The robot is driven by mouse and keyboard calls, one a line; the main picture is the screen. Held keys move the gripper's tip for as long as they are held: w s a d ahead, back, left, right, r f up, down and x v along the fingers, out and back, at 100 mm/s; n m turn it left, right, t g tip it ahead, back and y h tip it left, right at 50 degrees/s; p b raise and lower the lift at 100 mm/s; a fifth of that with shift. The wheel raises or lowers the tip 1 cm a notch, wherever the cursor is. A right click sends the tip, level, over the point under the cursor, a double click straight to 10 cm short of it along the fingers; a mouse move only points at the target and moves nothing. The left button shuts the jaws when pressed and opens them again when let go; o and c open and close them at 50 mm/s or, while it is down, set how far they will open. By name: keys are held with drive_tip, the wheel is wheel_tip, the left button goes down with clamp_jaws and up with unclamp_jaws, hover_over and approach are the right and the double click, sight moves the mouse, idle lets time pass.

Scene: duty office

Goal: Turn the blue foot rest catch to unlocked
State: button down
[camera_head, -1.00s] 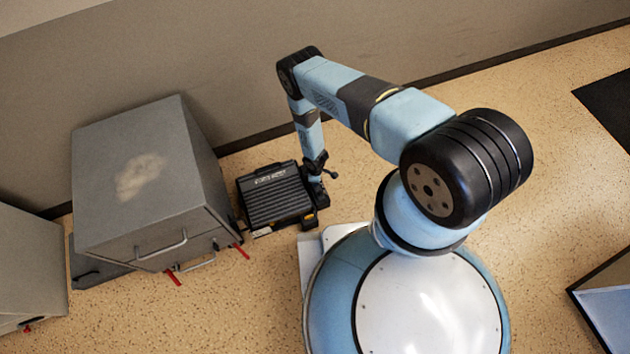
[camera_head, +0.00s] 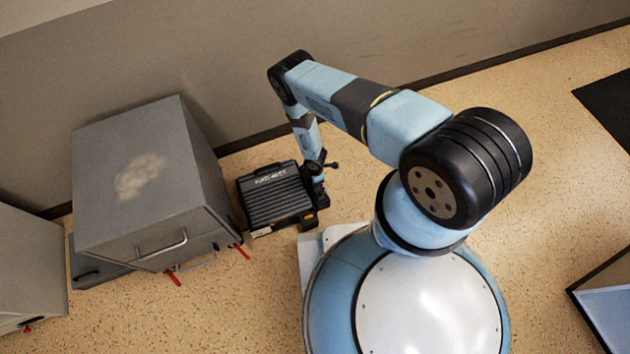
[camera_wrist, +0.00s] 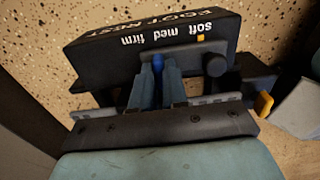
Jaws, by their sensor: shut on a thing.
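The black foot rest (camera_head: 276,200) with a ribbed top lies on the floor beside the grey cabinet. In the wrist view its side (camera_wrist: 120,52) carries the words "soft med firm" and a small yellow mark. The blue catch (camera_wrist: 157,63) shows between my fingers, mostly hidden by them. My gripper (camera_wrist: 157,72) is shut on the blue catch. In the head view my gripper (camera_head: 318,196) is at the right end of the foot rest, and the catch cannot be made out there. Which setting the catch is at cannot be told.
A black round knob (camera_wrist: 215,65) and an orange tab (camera_wrist: 264,104) are right of my fingers. The grey cabinet (camera_head: 140,170) with red levers at its base stands left of the foot rest. The wall is behind; speckled floor (camera_head: 540,130) is free at right.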

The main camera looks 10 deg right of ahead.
drive_tip(key=shift+s+a, duration=0.1)
drive_tip(key=shift+s, duration=0.05)
drive_tip(key=c, duration=1.2)
unclamp_jaws()
drive_tip(key=shift+o, duration=0.2)
wheel_tip(320, 180, up, 14)
drive_tip(key=shift+f, duration=0.15)
